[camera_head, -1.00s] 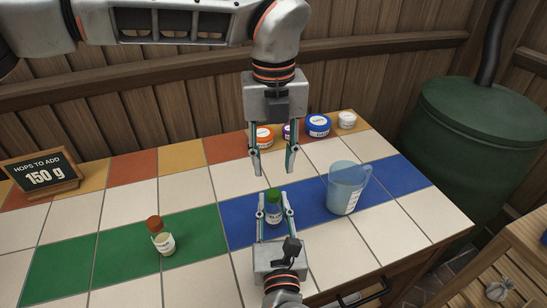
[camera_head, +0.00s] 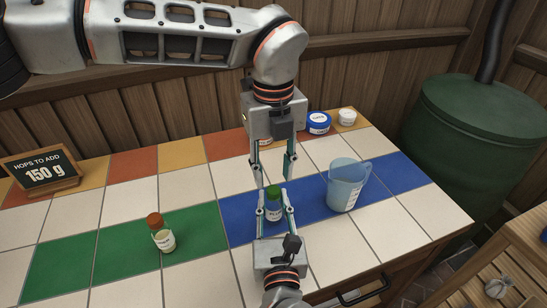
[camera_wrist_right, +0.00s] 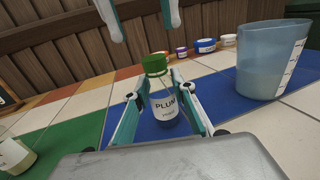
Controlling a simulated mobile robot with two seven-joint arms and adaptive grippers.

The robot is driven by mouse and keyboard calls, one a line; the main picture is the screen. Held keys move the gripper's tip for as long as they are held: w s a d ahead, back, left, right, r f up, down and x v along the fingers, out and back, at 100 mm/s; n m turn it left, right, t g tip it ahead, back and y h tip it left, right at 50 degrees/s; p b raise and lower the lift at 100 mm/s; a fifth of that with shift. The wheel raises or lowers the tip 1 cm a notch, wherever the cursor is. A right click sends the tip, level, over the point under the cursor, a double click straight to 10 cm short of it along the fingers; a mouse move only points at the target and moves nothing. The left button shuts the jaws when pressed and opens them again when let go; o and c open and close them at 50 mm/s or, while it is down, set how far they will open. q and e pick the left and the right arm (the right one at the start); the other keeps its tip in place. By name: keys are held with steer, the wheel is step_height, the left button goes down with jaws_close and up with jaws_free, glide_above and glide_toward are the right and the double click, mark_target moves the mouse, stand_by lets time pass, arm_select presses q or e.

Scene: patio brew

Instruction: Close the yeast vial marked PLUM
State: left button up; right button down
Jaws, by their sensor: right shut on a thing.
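The yeast vial marked PLUM (camera_wrist_right: 167,106) stands upright on the blue tiles, with a green cap (camera_wrist_right: 155,64) on its top. I cannot tell how tightly the cap sits. The vial also shows in the head view (camera_head: 274,211). My right gripper (camera_head: 274,213) comes from the front and is shut around the vial's body; its fingers show on both sides in the right wrist view. My left gripper (camera_head: 273,181) points down from above, its fingers apart, just over the green cap and apparently not touching it.
A clear blue measuring jug (camera_head: 345,187) stands close to the right. Another vial with a brown-orange cap (camera_head: 162,236) is on the green tiles at left. Tubs, one blue (camera_head: 318,123) and one white (camera_head: 347,116), stand at the back. A HOPS TO ADD sign (camera_head: 40,172) is far left.

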mark_target(273, 189)
arm_select(q)
steer(key=shift+f, duration=2.05)
jaws_close()
